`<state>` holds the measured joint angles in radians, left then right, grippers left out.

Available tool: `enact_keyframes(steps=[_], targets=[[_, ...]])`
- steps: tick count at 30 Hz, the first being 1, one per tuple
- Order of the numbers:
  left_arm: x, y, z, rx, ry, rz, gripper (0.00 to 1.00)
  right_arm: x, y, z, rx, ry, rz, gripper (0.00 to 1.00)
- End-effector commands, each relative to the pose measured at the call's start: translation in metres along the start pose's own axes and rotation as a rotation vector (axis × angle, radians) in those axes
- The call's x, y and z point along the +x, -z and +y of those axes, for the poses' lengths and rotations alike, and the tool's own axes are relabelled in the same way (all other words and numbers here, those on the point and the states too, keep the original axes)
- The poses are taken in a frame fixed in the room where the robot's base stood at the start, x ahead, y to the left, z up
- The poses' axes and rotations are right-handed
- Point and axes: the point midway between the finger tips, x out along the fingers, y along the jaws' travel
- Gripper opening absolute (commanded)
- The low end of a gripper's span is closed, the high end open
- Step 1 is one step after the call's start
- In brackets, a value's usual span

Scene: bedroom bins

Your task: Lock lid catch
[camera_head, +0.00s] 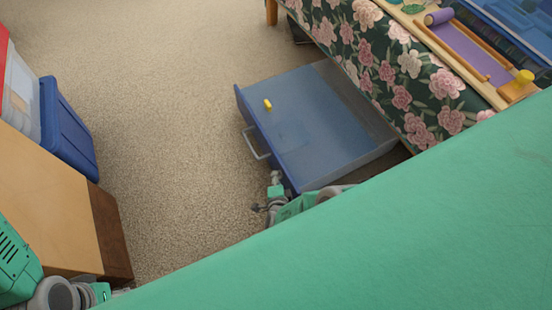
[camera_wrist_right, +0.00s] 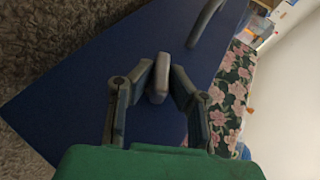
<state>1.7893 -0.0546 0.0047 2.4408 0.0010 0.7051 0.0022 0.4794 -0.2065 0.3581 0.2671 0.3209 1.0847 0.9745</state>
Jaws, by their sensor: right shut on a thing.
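A low blue bin (camera_head: 262,155) with a translucent top (camera_head: 320,115) sits on the carpet, partly under the bed. A small grey catch (camera_wrist_right: 162,72) stands out from its blue front panel (camera_wrist_right: 75,85) in the right wrist view. My right gripper (camera_wrist_right: 161,84) is shut on this catch, with one finger on each side. In the head view my right gripper (camera_head: 274,188) is at the near end of the bin's front, and the catch is hidden there. A small yellow piece (camera_head: 268,104) shows near the bin's far front corner.
A grey handle (camera_head: 256,143) stands out from the bin's front. A wooden cabinet (camera_head: 60,205) and a blue-lidded box (camera_head: 68,130) stand at left. Carpet between is clear.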

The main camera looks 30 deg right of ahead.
Motion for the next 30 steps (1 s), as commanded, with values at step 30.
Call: enact_keyframes(steps=[30], targets=[[-0.0009, -0.0009, 0.0000, 0.000, 0.000, 0.002, 0.34, -0.0025, -0.0003, 0.0000, 0.002, 0.004, 0.000, 0.33]])
